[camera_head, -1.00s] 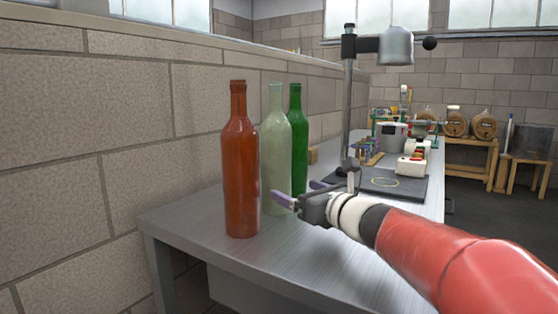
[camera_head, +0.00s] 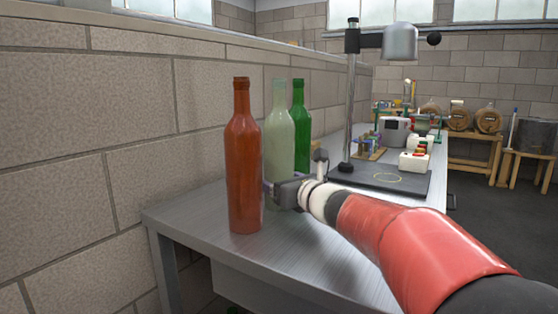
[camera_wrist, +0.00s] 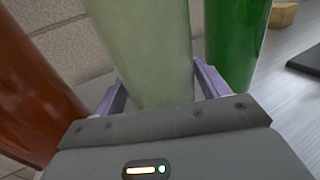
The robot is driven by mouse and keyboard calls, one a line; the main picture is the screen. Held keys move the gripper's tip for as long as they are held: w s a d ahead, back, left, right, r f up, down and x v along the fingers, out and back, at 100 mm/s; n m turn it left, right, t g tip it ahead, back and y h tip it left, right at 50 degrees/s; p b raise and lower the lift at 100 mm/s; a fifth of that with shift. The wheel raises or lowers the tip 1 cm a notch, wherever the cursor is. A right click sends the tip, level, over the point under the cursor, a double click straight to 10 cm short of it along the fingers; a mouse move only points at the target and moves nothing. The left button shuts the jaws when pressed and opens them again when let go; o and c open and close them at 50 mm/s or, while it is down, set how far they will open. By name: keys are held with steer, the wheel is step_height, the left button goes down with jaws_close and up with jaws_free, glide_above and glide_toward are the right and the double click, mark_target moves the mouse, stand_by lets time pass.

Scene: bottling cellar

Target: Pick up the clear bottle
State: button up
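The clear bottle (camera_head: 279,130), pale and greenish, stands upright on the metal bench between a red-brown bottle (camera_head: 243,165) and a green bottle (camera_head: 301,125). My gripper (camera_head: 272,192) is at the clear bottle's lower body. In the wrist view, the fingers of my gripper (camera_wrist: 160,78) are spread on either side of the clear bottle (camera_wrist: 150,45). I cannot tell whether either finger touches the glass. The red-brown bottle (camera_wrist: 35,90) is close outside the left finger, the green bottle (camera_wrist: 235,40) outside the right one.
The bench (camera_head: 200,215) runs along a block wall (camera_head: 120,110) on the left. A stand with a metal post (camera_head: 350,105) rises from a dark base plate behind my gripper. A white device (camera_head: 415,161) and other equipment stand farther back.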

mark_target(288, 139)
steer(key=shift+r, duration=0.1)
steer(key=c, duration=1)
step_height(288, 139, up, 10)
steer(key=shift+p, duration=0.45)
